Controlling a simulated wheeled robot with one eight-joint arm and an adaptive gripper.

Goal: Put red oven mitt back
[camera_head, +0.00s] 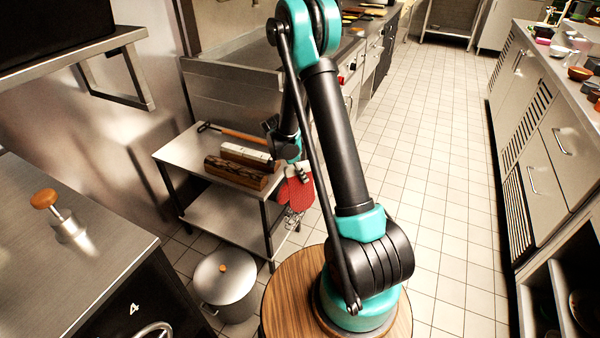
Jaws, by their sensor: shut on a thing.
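The red oven mitt (298,192) hangs down from my gripper (299,170), just off the right end of a small steel table (178,152). My gripper is shut on the mitt's upper part, and my arm partly covers the mitt's right side. A patterned grey piece (292,216) shows just below the red part; I cannot tell whether it belongs to the mitt or hangs behind it.
A lidded pot (226,284) stands on the floor in front. A steel counter (60,250) is at left, cabinets (550,140) at right. The tiled aisle is clear.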

